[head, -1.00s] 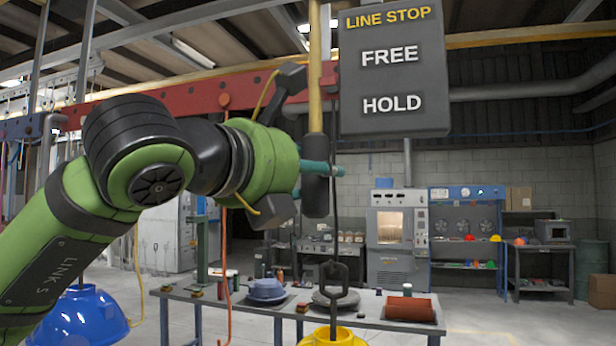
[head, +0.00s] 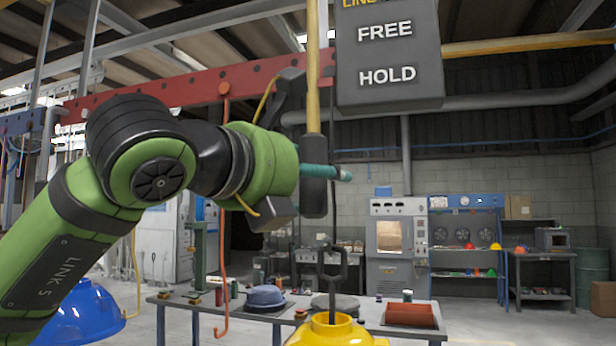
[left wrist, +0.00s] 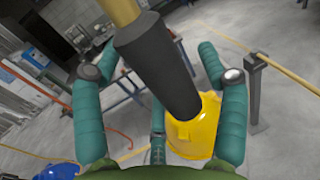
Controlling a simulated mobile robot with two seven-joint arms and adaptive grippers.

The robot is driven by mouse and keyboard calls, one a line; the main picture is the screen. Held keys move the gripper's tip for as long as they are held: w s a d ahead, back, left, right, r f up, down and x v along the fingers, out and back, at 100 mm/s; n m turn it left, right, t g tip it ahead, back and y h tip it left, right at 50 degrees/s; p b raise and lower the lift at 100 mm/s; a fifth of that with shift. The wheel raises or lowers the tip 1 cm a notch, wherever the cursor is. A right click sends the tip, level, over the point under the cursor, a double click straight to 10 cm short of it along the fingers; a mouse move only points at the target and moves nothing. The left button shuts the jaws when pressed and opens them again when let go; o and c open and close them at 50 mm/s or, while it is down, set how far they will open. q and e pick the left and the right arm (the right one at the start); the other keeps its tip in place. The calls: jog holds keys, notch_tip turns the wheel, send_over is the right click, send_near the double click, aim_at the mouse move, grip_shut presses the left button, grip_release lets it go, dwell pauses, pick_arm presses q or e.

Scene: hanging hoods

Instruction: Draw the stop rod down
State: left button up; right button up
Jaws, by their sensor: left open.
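The stop rod is a yellow pole (head: 313,85) with a black grip (head: 315,190) at its lower end, hanging upright in the head view. My left gripper (head: 325,172) is at the grip's height, with a teal finger crossing it and showing to its right. In the left wrist view, the black grip (left wrist: 158,65) lies between the spread teal fingers of my left gripper (left wrist: 160,95), with visible gaps at the sides. The sign (head: 388,50) reads FREE above HOLD; its top line is cut off. My right gripper is not in view.
A yellow hood (head: 330,333) hangs on a dark hook below the grip. A blue hood (head: 80,315) is at lower left. A red beam (head: 170,97) crosses behind my arm. A worktable (head: 245,307) with several items stands behind.

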pick_arm(q)
jog(key=shift+s+r, duration=0.1)
jog(key=v, duration=1.1)
jog(key=shift+s+a, duration=0.25)
jog(key=shift+s, duration=0.1)
